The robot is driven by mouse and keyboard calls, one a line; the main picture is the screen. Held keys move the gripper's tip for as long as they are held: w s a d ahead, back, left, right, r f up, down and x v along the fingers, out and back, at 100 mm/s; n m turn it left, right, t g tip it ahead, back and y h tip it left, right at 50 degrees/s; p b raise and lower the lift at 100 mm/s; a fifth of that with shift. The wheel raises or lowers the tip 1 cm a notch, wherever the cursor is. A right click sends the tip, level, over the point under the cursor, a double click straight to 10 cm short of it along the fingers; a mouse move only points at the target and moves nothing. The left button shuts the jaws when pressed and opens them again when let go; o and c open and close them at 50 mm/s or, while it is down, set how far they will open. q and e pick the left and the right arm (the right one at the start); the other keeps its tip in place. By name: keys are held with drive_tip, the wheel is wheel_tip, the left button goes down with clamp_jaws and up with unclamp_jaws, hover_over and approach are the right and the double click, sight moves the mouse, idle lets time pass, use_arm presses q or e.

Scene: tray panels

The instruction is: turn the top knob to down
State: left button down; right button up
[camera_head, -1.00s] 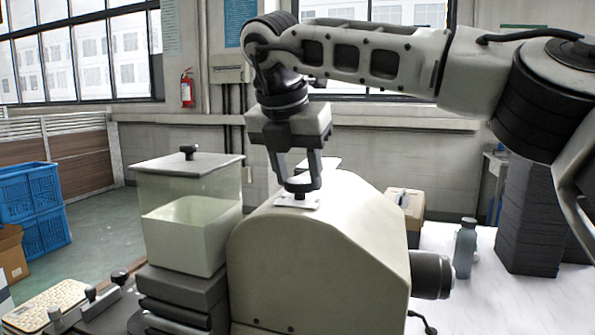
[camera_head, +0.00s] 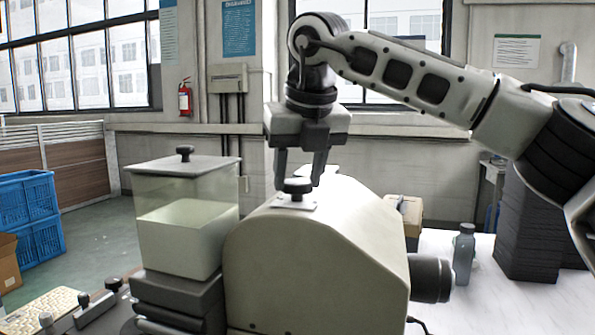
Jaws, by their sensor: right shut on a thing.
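The top knob (camera_head: 297,187) is small, round and dark. It stands on a white plate (camera_head: 288,205) on top of a rounded beige machine (camera_head: 300,262). My right gripper (camera_head: 298,185) points down from above with one finger on each side of the knob and is shut on it. The fingers partly cover the knob's sides. I cannot tell which way the knob is turned. My left gripper is not in view.
A clear lidded container (camera_head: 186,225) with pale contents stands left of the machine. A dark cylinder (camera_head: 430,278) sticks out on its right. A grey bottle (camera_head: 464,255) and dark stack (camera_head: 528,225) stand on the white table (camera_head: 500,308). Small levers (camera_head: 95,303) lie front left.

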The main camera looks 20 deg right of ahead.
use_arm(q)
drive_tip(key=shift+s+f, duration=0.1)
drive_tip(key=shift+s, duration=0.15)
use_arm(e)
drive_tip(key=shift+d+n+y, duration=0.1)
drive_tip(key=shift+n+y, duration=0.2)
drive_tip(key=shift+n, duration=0.7)
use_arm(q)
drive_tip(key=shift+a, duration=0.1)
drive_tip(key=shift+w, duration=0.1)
use_arm(e)
drive_tip(key=o, duration=1)
drive_tip(key=shift+c, duration=0.2)
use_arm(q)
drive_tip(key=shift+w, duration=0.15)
use_arm(e)
drive_tip(key=shift+r, duration=0.15)
use_arm(q)
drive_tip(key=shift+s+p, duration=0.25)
drive_tip(key=shift+p, duration=0.3)
use_arm(e)
drive_tip(key=v, duration=1.5)
drive_tip(key=shift+r, duration=0.35)
